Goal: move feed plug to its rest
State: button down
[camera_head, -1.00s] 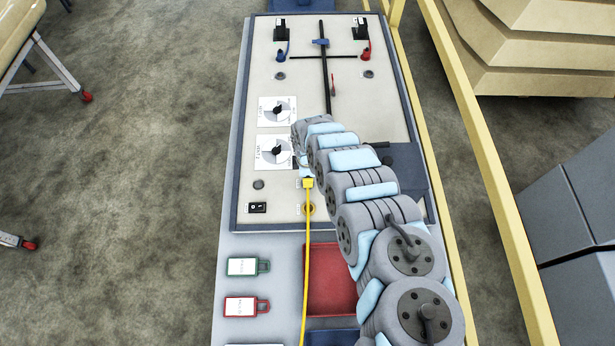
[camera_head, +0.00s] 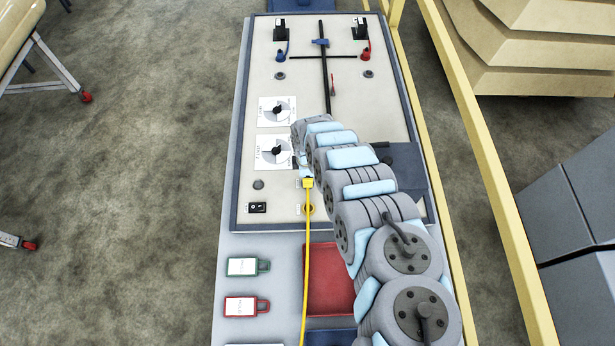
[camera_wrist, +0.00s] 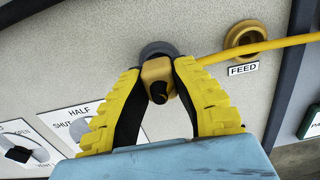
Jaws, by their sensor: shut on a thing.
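The yellow feed plug (camera_wrist: 157,72) is between the yellow-padded fingers of my gripper (camera_wrist: 158,85) in the wrist view. My gripper is shut on it. A dark grey round fitting (camera_wrist: 158,48) on the panel lies directly behind the plug and is partly hidden by it. I cannot tell how far the plug sits in that fitting. The yellow ring socket (camera_wrist: 245,38) labelled FEED is to the right, with no plug in it. In the head view the plug (camera_head: 308,183) shows just beyond the yellow socket (camera_head: 308,208), and my arm hides most of the gripper.
The yellow cable (camera_head: 305,270) runs from the plug down past a red tray (camera_head: 330,282). In the wrist view it passes in front of the FEED socket. Dials (camera_head: 275,152), a black switch (camera_head: 257,207) and green (camera_head: 246,266) and red (camera_head: 246,306) tags lie to the left.

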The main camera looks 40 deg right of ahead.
jog(key=shift+f+b, duration=0.45)
jog(key=shift+f, duration=0.1)
jog(key=c, duration=0.9)
grip_release()
jog(key=shift+c, duration=0.2)
jog(key=shift+r, duration=0.1)
notch_tip(320, 180, up, 12)
dwell(0.4)
jog(key=o, duration=0.9)
jog(key=shift+o, duration=0.2)
